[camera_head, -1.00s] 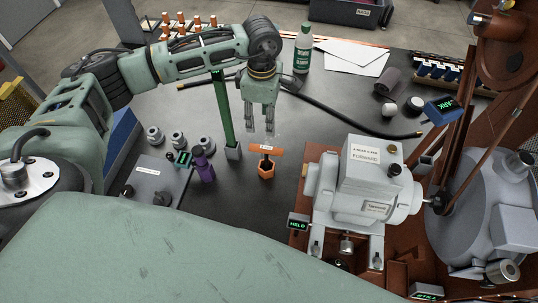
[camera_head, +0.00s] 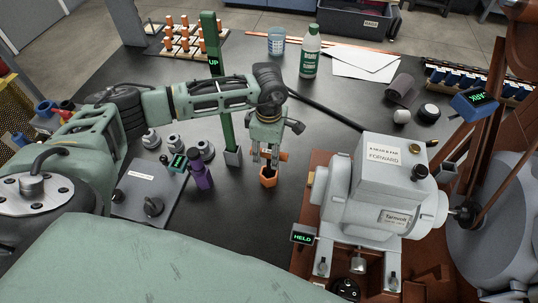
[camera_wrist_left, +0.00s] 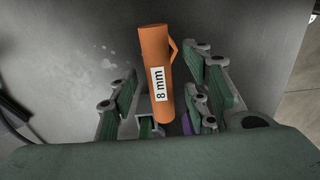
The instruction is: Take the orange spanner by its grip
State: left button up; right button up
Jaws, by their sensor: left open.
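The orange spanner (camera_head: 268,177) stands on the dark table, its hexagonal end low and its crossbar grip (camera_head: 284,156) at the top. In the left wrist view the grip (camera_wrist_left: 153,55) is an orange bar with an "8 mm" label, and it runs between the finger pairs. My left gripper (camera_head: 264,161) points down over the spanner from above and is open, its fingers on either side of the grip. They partly hide the grip in the head view. I cannot tell whether any finger touches it. My right gripper is not in view.
A green post (camera_head: 227,120) on a grey foot and a purple bottle-shaped piece (camera_head: 201,176) stand left of the spanner. A grey machine (camera_head: 384,190) marked "FORWARD" stands close on the right.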

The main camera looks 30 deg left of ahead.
pick_arm(q)
jog(key=shift+f, duration=1)
grip_shut()
